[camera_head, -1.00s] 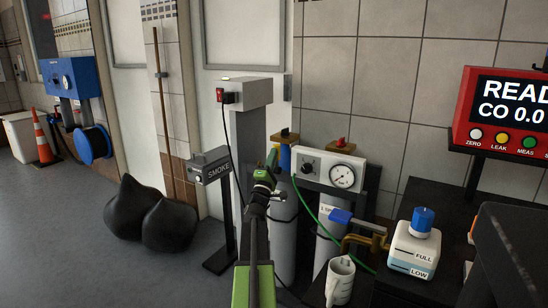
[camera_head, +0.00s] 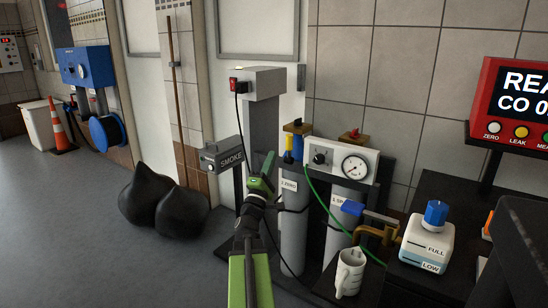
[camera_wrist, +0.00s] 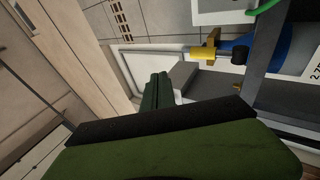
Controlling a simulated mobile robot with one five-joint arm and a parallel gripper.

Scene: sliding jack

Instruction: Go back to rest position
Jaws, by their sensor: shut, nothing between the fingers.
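My gripper (camera_head: 267,166) is at the end of my green and black arm, in the middle of the head view. Its green fingers point up and are closed together with nothing between them. In the head view it shows in front of the grey post and left of the gas cylinders. The wrist view also shows the closed green fingers (camera_wrist: 157,91), with no object held. I cannot tell how far the fingertips are from the post behind them.
Two gas cylinders (camera_head: 293,238) stand right of my arm, with a gauge box (camera_head: 341,160) above. A white mug (camera_head: 349,272) and a FULL/LOW bottle (camera_head: 427,243) are at lower right. A SMOKE box (camera_head: 222,160) and black bags (camera_head: 162,208) are left.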

